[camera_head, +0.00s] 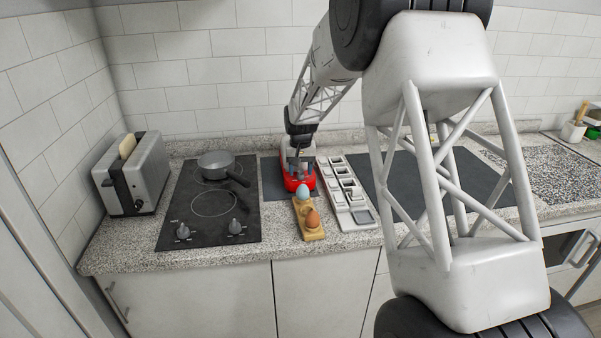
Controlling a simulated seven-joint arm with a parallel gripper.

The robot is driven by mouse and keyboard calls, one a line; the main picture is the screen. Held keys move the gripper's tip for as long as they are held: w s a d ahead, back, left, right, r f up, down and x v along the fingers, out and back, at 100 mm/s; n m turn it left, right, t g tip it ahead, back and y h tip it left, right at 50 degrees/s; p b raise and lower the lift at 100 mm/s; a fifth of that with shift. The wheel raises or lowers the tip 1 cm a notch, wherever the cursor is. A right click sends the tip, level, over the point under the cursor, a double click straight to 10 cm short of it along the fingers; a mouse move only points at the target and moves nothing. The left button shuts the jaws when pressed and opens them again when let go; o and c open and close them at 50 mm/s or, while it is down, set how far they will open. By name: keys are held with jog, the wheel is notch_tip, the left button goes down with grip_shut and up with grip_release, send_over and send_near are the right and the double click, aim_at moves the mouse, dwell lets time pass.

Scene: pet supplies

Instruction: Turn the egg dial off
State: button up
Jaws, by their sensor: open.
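A red appliance (290,184) with a clear or grey upper part stands on the counter behind two eggs. It looks like an egg cooker. I cannot make out a dial on it at this size. My gripper (299,167) points down at the top of the red appliance, its fingers open. It covers part of the appliance, and I cannot tell whether it touches. A pale blue egg (303,191) and a brown egg (313,218) sit in a wooden holder (316,236) in front of the appliance.
A black hob (178,210) with two knobs and a small pan (215,163) lies left of the appliance. A toaster (150,178) stands at the far left. A white compartmented tray (363,227) lies close on the right. My arm hides much of the right counter.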

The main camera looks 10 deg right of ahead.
jog(key=shift+f, duration=0.55)
jog(key=shift+c, duration=0.2)
jog(key=c, duration=0.9)
jog(key=shift+n, duration=2.2)
jog(key=o, duration=0.9)
